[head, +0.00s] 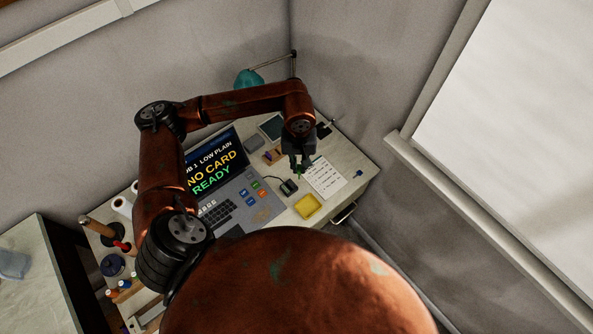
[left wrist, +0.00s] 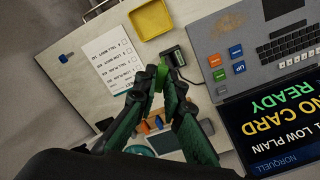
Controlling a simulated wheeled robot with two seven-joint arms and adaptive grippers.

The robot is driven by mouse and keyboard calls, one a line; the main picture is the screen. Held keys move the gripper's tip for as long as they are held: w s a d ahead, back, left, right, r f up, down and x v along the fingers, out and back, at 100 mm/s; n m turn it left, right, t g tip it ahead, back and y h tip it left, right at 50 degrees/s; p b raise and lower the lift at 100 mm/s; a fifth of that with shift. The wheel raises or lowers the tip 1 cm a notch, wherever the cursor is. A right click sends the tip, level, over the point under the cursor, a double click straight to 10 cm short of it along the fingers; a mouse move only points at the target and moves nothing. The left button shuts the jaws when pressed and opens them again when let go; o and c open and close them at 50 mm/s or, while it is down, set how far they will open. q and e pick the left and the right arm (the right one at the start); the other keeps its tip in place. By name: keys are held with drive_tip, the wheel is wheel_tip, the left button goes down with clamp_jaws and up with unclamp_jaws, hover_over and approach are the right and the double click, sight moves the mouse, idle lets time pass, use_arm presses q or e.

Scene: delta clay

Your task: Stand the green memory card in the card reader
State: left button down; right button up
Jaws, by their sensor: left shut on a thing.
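My left gripper (head: 299,167) is shut on the green memory card (head: 299,175), above the desk. In the left wrist view the green card (left wrist: 159,78) shows between the fingertips of the left gripper (left wrist: 160,80); the fingers hide part of it. The small black card reader (head: 289,187) sits on the desk just in front of the laptop's right side, with a cable. It also shows in the left wrist view (left wrist: 177,56), close beside the card and apart from it in the picture. The laptop screen (head: 210,165) reads "NO CARD" and "READY". My right gripper is not in view.
A yellow tray (head: 307,206) lies near the desk's front edge. A printed list (head: 325,178) lies right of the reader, with a small blue item (head: 357,173) beyond it. The laptop keyboard (head: 218,214) is left of the reader. Walls stand close behind the desk.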

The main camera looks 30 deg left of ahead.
use_arm(q)
drive_tip(key=shift+w+a+f+n+b, duration=0.1)
drive_tip(key=shift+a+f+n+b, duration=0.65)
drive_tip(key=shift+f+n, duration=1.15)
drive_tip(key=shift+w+a+f+n+b, duration=0.1)
drive_tip(key=shift+a+f+n+b, duration=0.7)
drive_tip(key=shift+f, duration=2.1)
drive_tip(key=shift+w+a+f+n+b, duration=0.1)
drive_tip(key=shift+a+f+n+b, duration=0.6)
drive_tip(key=shift+f+n, duration=1.2)
drive_tip(key=shift+f+m, duration=0.4)
drive_tip(key=shift+m, duration=0.1)
drive_tip(key=shift+b, duration=0.35)
drive_tip(key=shift+f+b, duration=0.35)
drive_tip(key=shift+f, duration=0.1)
drive_tip(key=shift+f+b, duration=0.6)
drive_tip(key=shift+f, duration=0.1)
